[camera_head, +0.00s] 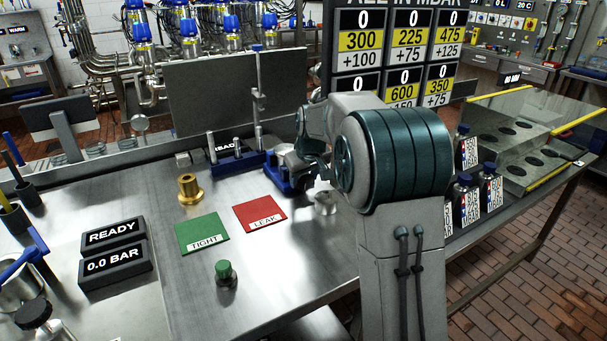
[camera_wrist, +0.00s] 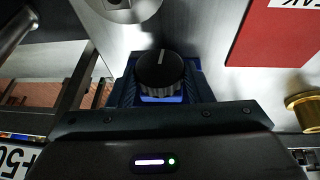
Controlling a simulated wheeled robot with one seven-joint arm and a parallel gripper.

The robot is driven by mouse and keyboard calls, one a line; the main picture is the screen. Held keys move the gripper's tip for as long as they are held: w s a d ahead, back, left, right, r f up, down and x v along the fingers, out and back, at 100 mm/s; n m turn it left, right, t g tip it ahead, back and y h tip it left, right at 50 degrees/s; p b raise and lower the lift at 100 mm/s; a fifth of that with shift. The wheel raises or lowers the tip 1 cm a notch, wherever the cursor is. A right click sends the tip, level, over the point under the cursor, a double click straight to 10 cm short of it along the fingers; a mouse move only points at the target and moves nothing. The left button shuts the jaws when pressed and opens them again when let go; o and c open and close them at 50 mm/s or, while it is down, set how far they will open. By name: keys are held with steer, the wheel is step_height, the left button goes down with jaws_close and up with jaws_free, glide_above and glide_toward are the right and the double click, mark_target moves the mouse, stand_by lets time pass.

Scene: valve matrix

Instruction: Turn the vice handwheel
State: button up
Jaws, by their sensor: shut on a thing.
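The blue vice (camera_head: 279,181) stands on the steel bench, left of my arm, partly hidden by it. Its handwheel, a black ribbed knob with a white line (camera_wrist: 160,67), shows in the middle of the wrist view. The line points to the top of that view. My gripper (camera_head: 317,168) is at the vice in the head view, its fingertips hidden there. In the wrist view my gripper (camera_wrist: 160,93) is shut on the handwheel, though the finger contact is hard to make out.
A green TIGHT mat (camera_head: 202,234) and a red LEAK mat (camera_head: 260,213) lie left of the vice. A brass fitting (camera_head: 190,189), a green-topped button (camera_head: 226,272) and a steel cylinder (camera_head: 325,203) stand nearby. Bottles (camera_head: 466,200) stand right of my arm.

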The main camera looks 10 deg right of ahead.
steer(key=shift+w+d+r+m+g+y+p, duration=0.1)
steer(key=shift+d+m+g+y+p, duration=0.1)
steer(key=shift+y+p, duration=0.3)
steer(key=shift+d+m+g+y+p, duration=0.1)
steer(key=shift+d+g+y+p, duration=0.1)
steer(key=shift+y, duration=0.5)
steer(key=y, duration=0.2)
steer(key=g+y, duration=0.1)
steer(key=y, duration=0.1)
steer(key=shift+w+d+f+m+p, duration=0.2)
steer(key=shift+d+m+p, duration=0.1)
steer(key=shift+m, duration=0.1)
steer(key=y, duration=0.3)
steer(key=shift+d+f+m+g, duration=0.2)
steer(key=shift+m+g, duration=0.1)
steer(key=shift+m, duration=0.1)
steer(key=shift+f+m+g+y, duration=0.2)
steer(key=shift+m+g+y, duration=0.15)
steer(key=shift+y, duration=1.25)
steer(key=o, duration=1)
steer(key=shift+f, duration=0.1)
